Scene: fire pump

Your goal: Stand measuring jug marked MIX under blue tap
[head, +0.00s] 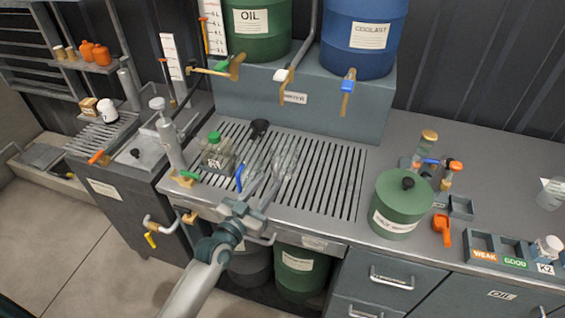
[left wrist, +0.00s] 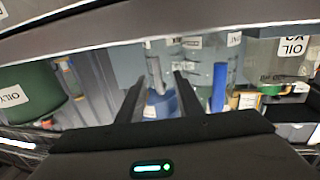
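A clear jug (head: 285,163) stands on the slotted drain grate, right at my left gripper; its marking is too faint to read. My left gripper (head: 268,178) reaches over the front of the grate with its fingers apart, close to the jug. In the left wrist view the two dark fingers (left wrist: 160,92) are spread, with clear and blue shapes beyond them; I cannot tell whether they touch the jug. The blue tap (head: 347,86) hangs from the blue COOLANT drum (head: 362,40), above the grate's back right. My right gripper is not in view.
A green-capped bottle (head: 216,155) and a black-handled item (head: 259,130) stand on the grate's left. A green canister (head: 402,205) stands right of the grate. Another clear vessel (head: 551,193) is at the far right. The grate's right half (head: 335,180) is largely clear.

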